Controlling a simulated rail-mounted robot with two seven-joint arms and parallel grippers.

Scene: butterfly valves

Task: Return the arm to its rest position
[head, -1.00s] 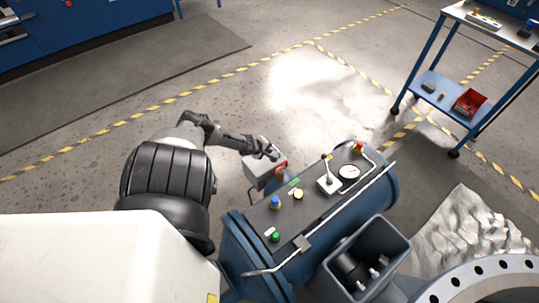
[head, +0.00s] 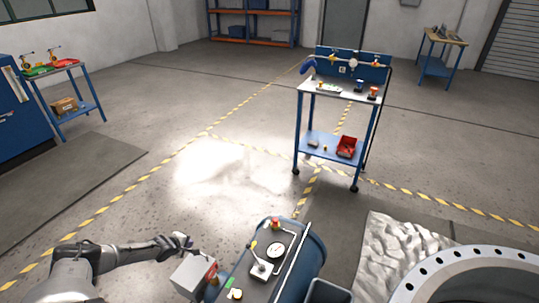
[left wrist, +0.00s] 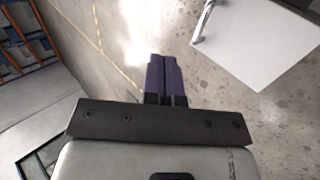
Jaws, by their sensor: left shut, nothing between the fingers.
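My left arm comes in from the lower left of the head view. Its gripper (head: 184,241) is small there, just above a grey box with a red part (head: 193,275). In the left wrist view the two dark purple fingers (left wrist: 166,78) lie side by side, shut, with nothing between them and floor behind. I cannot tell the exact gap between gripper and box. My right gripper is not in view.
A console with a gauge (head: 275,251) and buttons stands right of the gripper. A blue cart (head: 335,90) with piping and yellow handles stands farther back. A side table (head: 62,95) is at the left. Open floor lies between.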

